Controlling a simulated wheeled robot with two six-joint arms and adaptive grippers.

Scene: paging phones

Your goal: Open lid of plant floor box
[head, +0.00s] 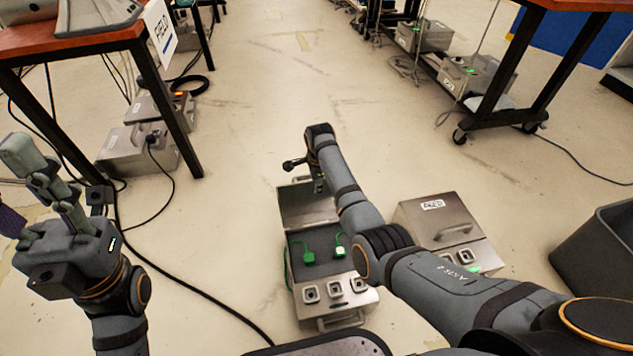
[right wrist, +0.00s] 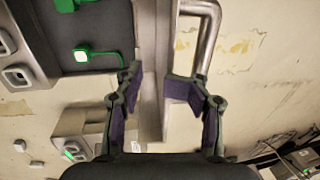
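The grey metal floor box (head: 333,291) in the middle of the head view has its lid (head: 305,204) raised, standing roughly upright at its far side. Two green plugs (head: 308,257) sit on its dark inner panel. No name label shows on it. In the right wrist view the lid (right wrist: 152,45) appears edge-on, with its bar handle (right wrist: 207,38) on the right. My right gripper (right wrist: 155,88) has its fingers on either side of the lid edge, with a gap between the pads. My left gripper (head: 15,190) is open and empty at the far left.
A closed, labelled metal box (head: 440,226) stands close on the right. A dark bin (head: 600,253) is at the right edge. A black cable (head: 195,292) runs along the floor on the left. Tables stand at upper left and upper right. The floor beyond the box is clear.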

